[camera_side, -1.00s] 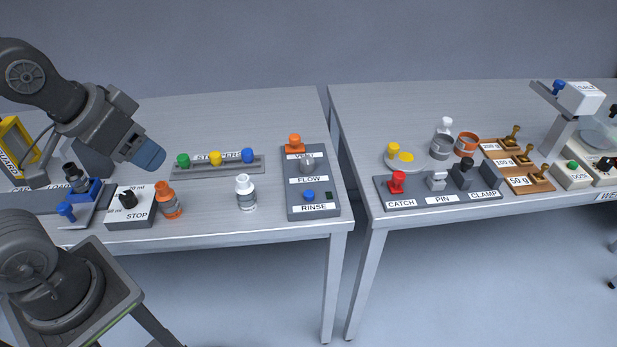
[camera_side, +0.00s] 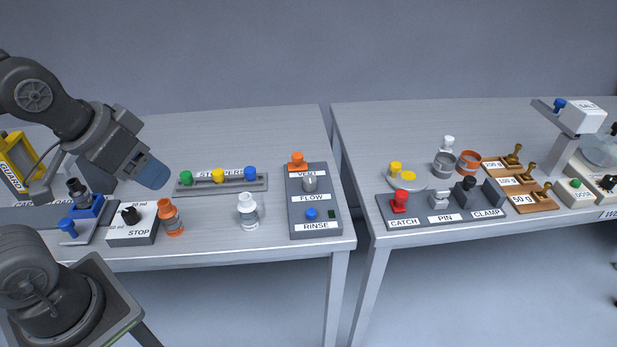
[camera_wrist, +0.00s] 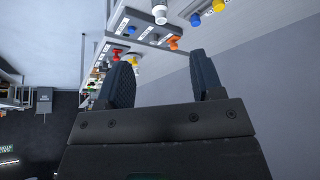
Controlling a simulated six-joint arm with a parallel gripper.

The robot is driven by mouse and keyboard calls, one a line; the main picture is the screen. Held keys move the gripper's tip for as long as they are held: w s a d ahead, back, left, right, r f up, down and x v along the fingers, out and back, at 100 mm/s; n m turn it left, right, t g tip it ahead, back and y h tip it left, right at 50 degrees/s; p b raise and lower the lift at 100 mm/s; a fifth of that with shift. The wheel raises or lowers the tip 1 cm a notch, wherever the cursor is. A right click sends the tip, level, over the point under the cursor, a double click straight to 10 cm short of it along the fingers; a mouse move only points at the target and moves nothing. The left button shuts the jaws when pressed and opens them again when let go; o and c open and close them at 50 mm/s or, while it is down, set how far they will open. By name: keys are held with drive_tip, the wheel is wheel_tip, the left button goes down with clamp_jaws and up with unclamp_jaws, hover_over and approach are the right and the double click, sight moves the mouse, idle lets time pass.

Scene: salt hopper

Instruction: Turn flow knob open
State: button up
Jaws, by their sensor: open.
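The flow knob (camera_side: 310,184) is a grey knob on a dark panel (camera_side: 299,212), above the FLOW label and below the VENT label, in the side view. I cannot tell its setting. An orange vent knob (camera_side: 297,161) stands behind it and a blue rinse knob (camera_side: 311,214) in front. My gripper (camera_side: 153,173) is at the left, above the bench near the row of stoppers, well apart from the panel. In the wrist view my gripper's (camera_wrist: 162,70) two dark fingers are spread with nothing between them. The panel shows beyond them, with the orange vent knob (camera_wrist: 174,43).
An orange bottle (camera_side: 171,217) and STOP box (camera_side: 133,224) are below my gripper. A gap separates the second bench (camera_side: 365,150) at the right.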

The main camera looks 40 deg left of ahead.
drive_tip(key=w+r+n+g, duration=0.1)
drive_tip(key=w+r+n, duration=0.2)
drive_tip(key=w, duration=0.4)
drive_tip(key=n+g, duration=0.5)
drive_tip(key=n, duration=0.4)
hover_over(310, 179)
wheel_tip(310, 179, down, 11)
wheel_tip(310, 179, down, 14)
drive_tip(key=shift+r, duration=0.25)
drive_tip(key=c, duration=0.9)
